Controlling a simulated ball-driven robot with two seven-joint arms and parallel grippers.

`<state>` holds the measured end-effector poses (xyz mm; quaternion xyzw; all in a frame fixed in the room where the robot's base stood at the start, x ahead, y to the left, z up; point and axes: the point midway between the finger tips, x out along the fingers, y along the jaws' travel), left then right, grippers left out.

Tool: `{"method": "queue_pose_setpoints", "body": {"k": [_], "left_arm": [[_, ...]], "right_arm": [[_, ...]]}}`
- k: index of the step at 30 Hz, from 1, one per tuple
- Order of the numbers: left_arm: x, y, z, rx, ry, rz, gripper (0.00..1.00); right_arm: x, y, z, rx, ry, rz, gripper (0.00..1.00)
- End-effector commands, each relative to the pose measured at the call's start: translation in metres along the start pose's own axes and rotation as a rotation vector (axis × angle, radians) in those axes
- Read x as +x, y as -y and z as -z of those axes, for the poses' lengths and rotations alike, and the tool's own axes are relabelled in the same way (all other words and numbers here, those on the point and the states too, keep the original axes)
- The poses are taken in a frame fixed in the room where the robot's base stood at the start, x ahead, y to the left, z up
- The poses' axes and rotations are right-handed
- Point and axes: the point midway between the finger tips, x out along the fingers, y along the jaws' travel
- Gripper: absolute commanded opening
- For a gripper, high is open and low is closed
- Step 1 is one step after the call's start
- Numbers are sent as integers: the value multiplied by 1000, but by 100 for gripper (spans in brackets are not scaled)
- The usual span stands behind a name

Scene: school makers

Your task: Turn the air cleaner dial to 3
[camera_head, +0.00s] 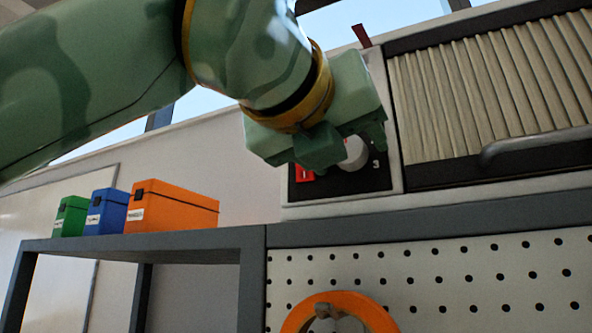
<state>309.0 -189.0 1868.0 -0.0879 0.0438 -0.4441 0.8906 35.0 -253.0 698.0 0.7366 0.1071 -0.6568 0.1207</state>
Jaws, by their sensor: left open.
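The air cleaner (400,185) stands on a grey shelf top at the upper right, with a slatted filter front. Its dark control panel has a pale round dial (355,153), partly hidden behind my gripper. A white "3" (376,163) shows just right of the dial, and a red switch (304,175) sits to its left. My left gripper (346,142) is open, its green fingers in front of and just above the dial. I cannot tell whether they touch it. The dial's pointer is not visible. My right gripper is not in view.
Green (70,217), blue (106,212) and orange (172,208) boxes stand on the grey bench (180,240) at the left. A pegboard (450,275) is below the cleaner, with an orange ring-shaped object (375,312) in front. A grey handle (530,143) crosses the filter front.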

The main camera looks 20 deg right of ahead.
Motion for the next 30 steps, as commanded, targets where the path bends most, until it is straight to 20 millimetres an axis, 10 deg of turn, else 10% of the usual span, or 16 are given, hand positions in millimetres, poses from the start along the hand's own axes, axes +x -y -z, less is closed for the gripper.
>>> {"method": "queue_pose_setpoints", "body": {"k": [2, 7, 30], "left_arm": [[0, 0, 0, 0, 0, 0, 54], [0, 0, 0, 0, 0, 0, 12], [-1, -1, -2, 336, -19, -5, 12]], "right_arm": [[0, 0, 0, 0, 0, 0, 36], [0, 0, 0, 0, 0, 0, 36], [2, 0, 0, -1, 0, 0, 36]]}}
